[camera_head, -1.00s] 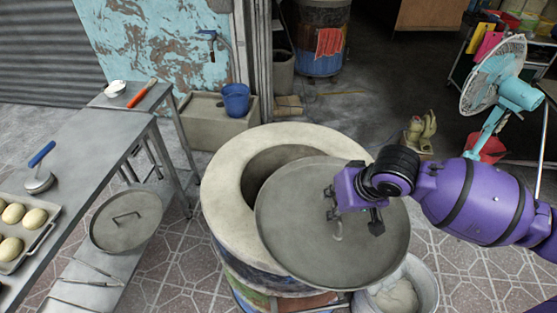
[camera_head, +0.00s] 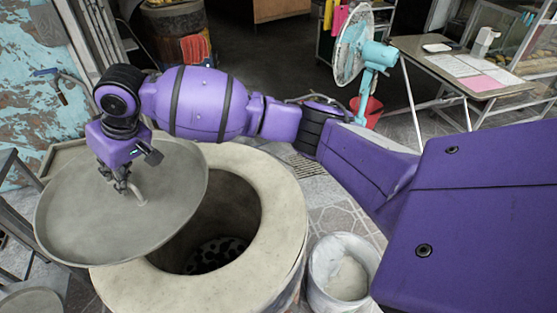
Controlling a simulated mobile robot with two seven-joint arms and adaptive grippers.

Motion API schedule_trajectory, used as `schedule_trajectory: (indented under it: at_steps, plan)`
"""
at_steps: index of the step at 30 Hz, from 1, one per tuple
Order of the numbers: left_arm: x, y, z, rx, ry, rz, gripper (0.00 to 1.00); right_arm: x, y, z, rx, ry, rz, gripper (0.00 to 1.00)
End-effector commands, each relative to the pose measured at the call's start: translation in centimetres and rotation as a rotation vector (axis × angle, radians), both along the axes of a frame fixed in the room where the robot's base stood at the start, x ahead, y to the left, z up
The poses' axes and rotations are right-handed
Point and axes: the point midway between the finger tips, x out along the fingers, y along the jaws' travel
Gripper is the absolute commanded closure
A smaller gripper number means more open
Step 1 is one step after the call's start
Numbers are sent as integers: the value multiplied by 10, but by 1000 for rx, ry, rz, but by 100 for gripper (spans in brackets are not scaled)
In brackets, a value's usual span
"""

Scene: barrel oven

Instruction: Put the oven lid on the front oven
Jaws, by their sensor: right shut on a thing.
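The front oven (camera_head: 275,225) is a barrel with a wide, pale round rim. Its dark opening is mostly uncovered, and dark lumps show at the bottom. The round grey oven lid (camera_head: 80,215) hangs over the oven's left side. It covers the left part of the rim and juts out past it to the left. Whether it touches the rim I cannot tell. My right gripper (camera_head: 128,188) is above the lid, shut on its handle, with the arm reaching across from the right. My left gripper is not in view.
A white bucket (camera_head: 341,272) with pale contents stands right of the oven. Another grey lid (camera_head: 30,302) lies at the lower left edge. A second barrel (camera_head: 172,20) with an orange-red cloth stands behind. A teal fan (camera_head: 378,54) and a table (camera_head: 470,72) are at the back right.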

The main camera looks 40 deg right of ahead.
Motion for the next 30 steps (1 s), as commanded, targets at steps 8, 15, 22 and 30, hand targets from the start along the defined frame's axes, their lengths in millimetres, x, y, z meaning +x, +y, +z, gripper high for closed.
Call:
schedule_trajectory:
  at_steps: [8, 15, 22, 30]
  plan:
    - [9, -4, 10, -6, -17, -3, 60, -19, -52, -20, -3, -4, -2, 100]
    - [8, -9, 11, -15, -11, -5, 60, -37, -96, -54, -1, 0, -2, 100]
    - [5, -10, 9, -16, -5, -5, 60, -44, -116, -80, 0, -5, -1, 100]
    - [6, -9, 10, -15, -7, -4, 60, -49, -127, -95, -1, -5, 0, 100]
